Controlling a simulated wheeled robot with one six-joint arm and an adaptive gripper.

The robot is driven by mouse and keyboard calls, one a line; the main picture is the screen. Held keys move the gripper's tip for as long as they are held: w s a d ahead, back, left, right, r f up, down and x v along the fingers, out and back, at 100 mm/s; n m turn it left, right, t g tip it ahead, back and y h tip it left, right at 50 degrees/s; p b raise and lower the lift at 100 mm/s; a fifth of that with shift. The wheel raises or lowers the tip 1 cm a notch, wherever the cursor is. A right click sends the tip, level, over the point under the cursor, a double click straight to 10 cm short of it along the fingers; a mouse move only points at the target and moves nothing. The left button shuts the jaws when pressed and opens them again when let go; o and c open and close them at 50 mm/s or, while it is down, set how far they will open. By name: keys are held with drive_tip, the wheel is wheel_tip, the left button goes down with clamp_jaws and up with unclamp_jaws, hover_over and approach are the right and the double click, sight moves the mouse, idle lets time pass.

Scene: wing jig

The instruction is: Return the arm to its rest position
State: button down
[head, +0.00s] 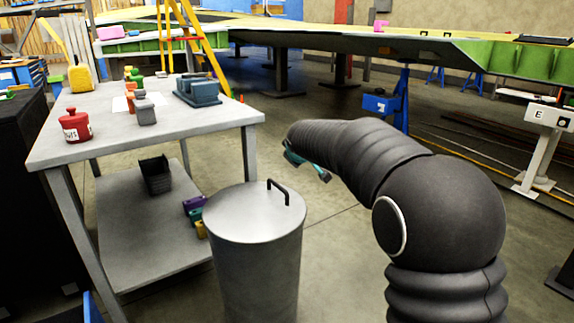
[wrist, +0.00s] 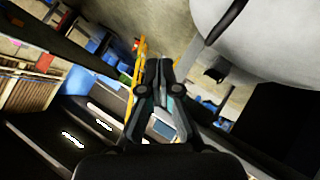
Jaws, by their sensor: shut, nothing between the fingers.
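My arm, in a dark ribbed sleeve, rises at the right of the head view and bends over to the left. My gripper (head: 307,168) is at its end, small and partly hidden behind the sleeve, in the air above and right of the lidded metal bin. In the wrist view my gripper (wrist: 159,72) is shut, its fingertips together with nothing between them. The wrist view is tilted.
A metal bin (head: 254,212) with a black lid handle stands beside a grey table (head: 190,121). The table bears a red container (head: 74,126), bottles and a blue-grey device (head: 197,90). A long green wing (head: 480,52) spans the back. Open floor lies behind my arm.

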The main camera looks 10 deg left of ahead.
drive_tip(key=s+d+f+m+g+h, duration=0.1)
drive_tip(key=s+d+f+m+g, duration=0.1)
drive_tip(key=s+d+f, duration=0.35)
drive_tip(key=s+d+f+m+g, duration=0.2)
drive_tip(key=s, duration=0.6)
drive_tip(key=s+d+m, duration=0.2)
drive_tip(key=s+d, duration=0.3)
drive_tip(key=s, duration=0.6)
drive_tip(key=s+d+r+m, duration=0.1)
drive_tip(key=s+d+m, duration=0.1)
drive_tip(key=s+d, duration=0.4)
drive_tip(key=s+d+r+m+g+h, duration=0.1)
drive_tip(key=s+d+m, duration=0.2)
drive_tip(key=s, duration=1.3)
drive_tip(key=shift+s+d+p, duration=0.2)
drive_tip(key=shift+d+p, duration=0.15)
drive_tip(key=shift+d, duration=0.8)
